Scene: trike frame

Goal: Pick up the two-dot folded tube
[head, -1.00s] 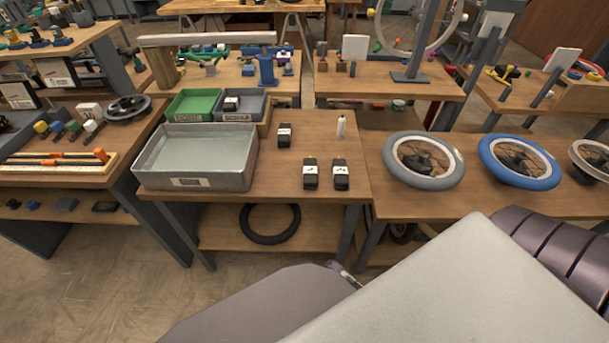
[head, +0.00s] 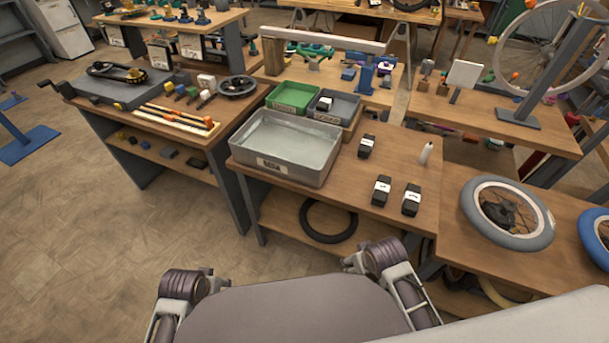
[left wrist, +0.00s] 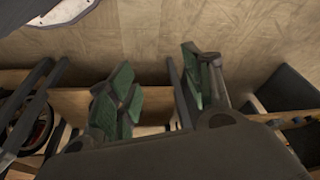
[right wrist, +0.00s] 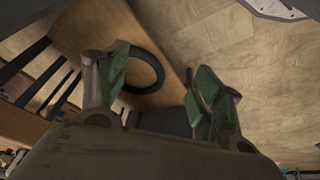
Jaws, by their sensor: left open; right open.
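Three black folded tubes with white labels lie on the wooden bench in the head view: one at the back (head: 366,146), one at front left (head: 381,190) and one at front right (head: 411,200). The label marks are too small to read, so I cannot tell which has two dots. My left gripper (left wrist: 158,82) is open and empty in the left wrist view. My right gripper (right wrist: 156,85) is open and empty in the right wrist view. Both are away from the tubes. In the head view, my arms show at the bottom, but the fingers are not clear.
A large grey tray (head: 240,145) sits left of the tubes. Behind it are a green bin (head: 292,97) and a small grey bin (head: 340,112) holding a dark, white-labelled item. A white bottle (head: 425,154) stands right of the tubes. A black tire (head: 329,220) lies on the lower shelf.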

